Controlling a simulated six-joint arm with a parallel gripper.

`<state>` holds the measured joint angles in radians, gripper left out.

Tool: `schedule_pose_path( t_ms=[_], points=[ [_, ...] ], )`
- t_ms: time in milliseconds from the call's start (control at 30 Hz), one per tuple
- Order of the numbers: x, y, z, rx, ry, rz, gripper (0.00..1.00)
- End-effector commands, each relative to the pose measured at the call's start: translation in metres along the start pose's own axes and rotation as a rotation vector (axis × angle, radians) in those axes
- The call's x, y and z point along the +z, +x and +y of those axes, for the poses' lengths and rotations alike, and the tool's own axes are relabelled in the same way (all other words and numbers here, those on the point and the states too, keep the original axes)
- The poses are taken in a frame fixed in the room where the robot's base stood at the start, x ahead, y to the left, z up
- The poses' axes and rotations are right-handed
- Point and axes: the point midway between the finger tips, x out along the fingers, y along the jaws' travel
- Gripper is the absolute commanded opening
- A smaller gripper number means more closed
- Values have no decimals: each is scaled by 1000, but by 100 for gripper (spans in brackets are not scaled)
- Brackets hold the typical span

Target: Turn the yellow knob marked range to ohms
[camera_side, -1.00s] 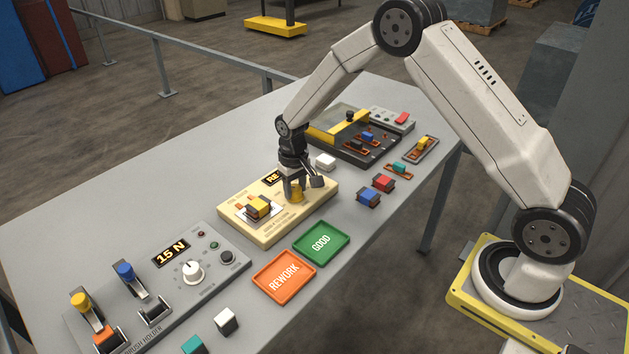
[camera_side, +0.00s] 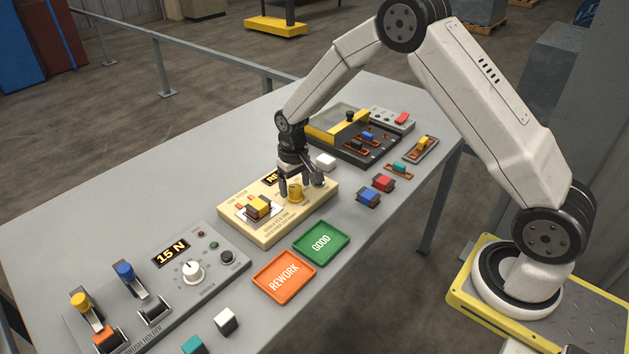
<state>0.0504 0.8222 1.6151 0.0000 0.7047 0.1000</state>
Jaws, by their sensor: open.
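The yellow knob (camera_side: 295,193) stands upright on the cream panel (camera_side: 262,234), right of its middle. My gripper (camera_side: 299,191) points down over the panel with its fingers apart. One finger is to the left of the knob and the other to its right, and the knob shows between them. I cannot tell whether either finger touches it. The display (camera_side: 271,178) behind the knob is partly hidden by my gripper, and only its first letters show. The knob's pointer and markings are too small to read.
A yellow-topped block (camera_side: 258,207) sits on the panel's left part. Green (camera_side: 321,243) and orange (camera_side: 284,277) trays lie in front. Red (camera_side: 384,183) and blue (camera_side: 368,197) blocks lie to the right. A grey panel (camera_side: 193,290) with levers is at left.

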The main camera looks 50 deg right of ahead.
Motion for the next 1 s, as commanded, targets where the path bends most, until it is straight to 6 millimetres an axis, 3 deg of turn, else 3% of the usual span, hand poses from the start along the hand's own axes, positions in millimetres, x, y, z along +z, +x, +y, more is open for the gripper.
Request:
schedule_pose_path(
  t_ms=[500, 1000],
  points=[
    [0, -60, 0, 0, 0, 2, 84],
    [1, -67, 0, 0, 0, 1, 84]
  ],
)
